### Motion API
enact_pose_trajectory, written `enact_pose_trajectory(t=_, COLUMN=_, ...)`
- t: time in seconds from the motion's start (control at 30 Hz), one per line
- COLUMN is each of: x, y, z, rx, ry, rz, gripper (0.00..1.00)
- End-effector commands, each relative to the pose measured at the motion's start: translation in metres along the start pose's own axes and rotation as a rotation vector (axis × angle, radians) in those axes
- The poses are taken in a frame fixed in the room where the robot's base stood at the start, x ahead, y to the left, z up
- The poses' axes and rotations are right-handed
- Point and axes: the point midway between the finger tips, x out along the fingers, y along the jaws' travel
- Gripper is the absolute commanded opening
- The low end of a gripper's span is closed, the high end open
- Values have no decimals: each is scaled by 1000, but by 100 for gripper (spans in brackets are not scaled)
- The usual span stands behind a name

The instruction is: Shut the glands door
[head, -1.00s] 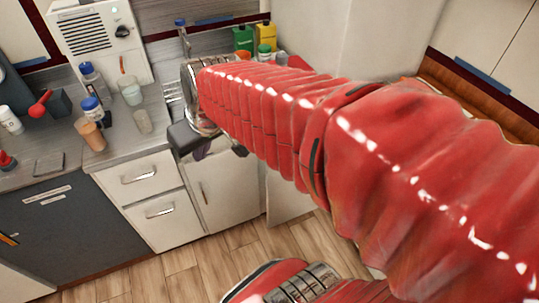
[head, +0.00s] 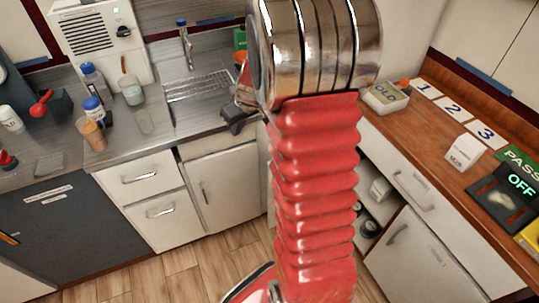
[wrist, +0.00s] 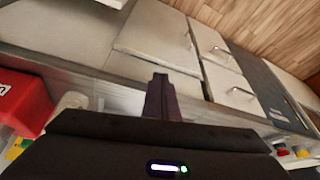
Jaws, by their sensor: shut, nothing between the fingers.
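No label reading "glands" is legible, so I cannot tell which door bears that name. A white door (head: 226,192) with an upright handle is under the sink; it also shows in the wrist view (wrist: 158,35). I cannot tell whether it is slightly ajar. Another white door (head: 415,262) is low on the right, beside an open shelf space (head: 372,205) holding small items. My gripper (head: 236,120) is at the sink counter's front edge, above the sink door. In the wrist view its dark fingers (wrist: 160,97) are together and empty.
White drawers (head: 150,178) and a dark labelled front (head: 60,235) stand left of the sink door. Bottles and cups crowd the left counter. The wooden right counter (head: 440,110) carries number cards and boxes. The wooden floor (head: 185,268) shows clear.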

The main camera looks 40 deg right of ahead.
Motion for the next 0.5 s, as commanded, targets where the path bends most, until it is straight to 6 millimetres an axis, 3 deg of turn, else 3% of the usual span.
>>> enact_pose_trajectory(t=0.27, x=69, y=71, z=20, rx=33, ry=-17, rz=19, gripper=0)
enact_pose_trajectory(t=0.5, x=127, y=130, z=53, rx=59, ry=-34, rz=41, gripper=0)
